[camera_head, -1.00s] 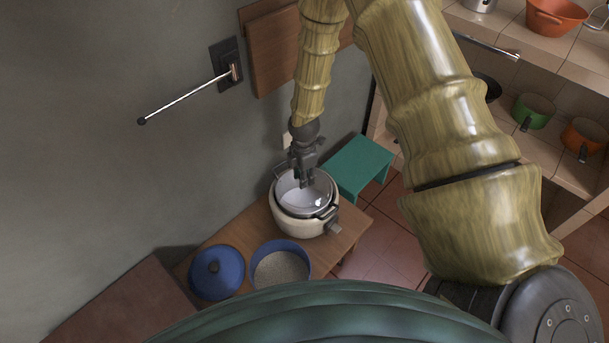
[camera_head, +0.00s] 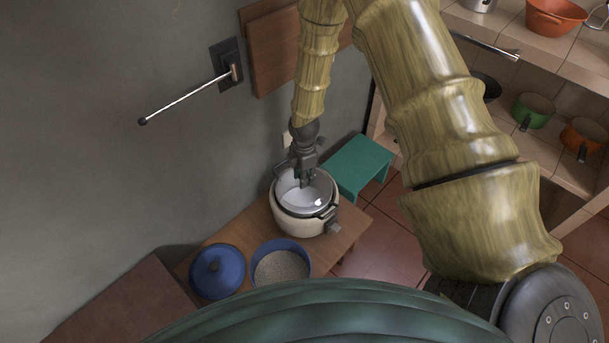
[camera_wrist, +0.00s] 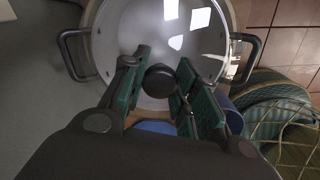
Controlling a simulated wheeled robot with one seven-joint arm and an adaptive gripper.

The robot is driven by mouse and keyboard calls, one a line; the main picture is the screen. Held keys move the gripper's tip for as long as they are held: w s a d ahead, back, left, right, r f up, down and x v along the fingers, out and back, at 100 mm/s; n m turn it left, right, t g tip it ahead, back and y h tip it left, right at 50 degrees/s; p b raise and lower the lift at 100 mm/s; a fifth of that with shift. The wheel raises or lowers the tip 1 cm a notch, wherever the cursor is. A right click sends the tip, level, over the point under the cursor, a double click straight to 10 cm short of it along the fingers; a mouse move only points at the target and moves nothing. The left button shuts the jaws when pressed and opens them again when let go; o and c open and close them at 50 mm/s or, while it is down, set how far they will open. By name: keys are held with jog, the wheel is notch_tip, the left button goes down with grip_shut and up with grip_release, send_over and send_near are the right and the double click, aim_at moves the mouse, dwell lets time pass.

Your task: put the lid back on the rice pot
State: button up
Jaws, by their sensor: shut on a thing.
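The cream rice pot (camera_head: 297,227) stands on the small wooden table, with a dark handle on each side. A grey, shiny lid (camera_head: 318,197) lies over its mouth, set towards the right in the head view; I cannot tell whether it rests fully on the rim. My gripper (camera_head: 307,182) is above the pot, pointing down. In the wrist view, my gripper (camera_wrist: 158,88) has its two green-padded fingers shut around the lid's round black knob (camera_wrist: 160,80). The pot's dark side handle (camera_wrist: 75,56) shows at the left there. Fingers hide part of the lid.
A blue pot of grain (camera_head: 281,245) and a blue lid (camera_head: 217,271) share the wooden table (camera_head: 343,232). A green stool (camera_head: 358,163) stands behind to the right. Grey wall with a metal rod (camera_head: 188,97) is at left; shelves with pots are at right.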

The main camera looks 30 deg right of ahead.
jog(key=shift+p, duration=0.3)
dwell(0.6)
jog(key=o, duration=1.1)
jog(key=shift+o, duration=0.2)
jog(key=o, duration=0.5)
jog(key=shift+r, duration=0.15)
jog(key=shift+r+p, duration=3)
jog(key=shift+r, duration=0.35)
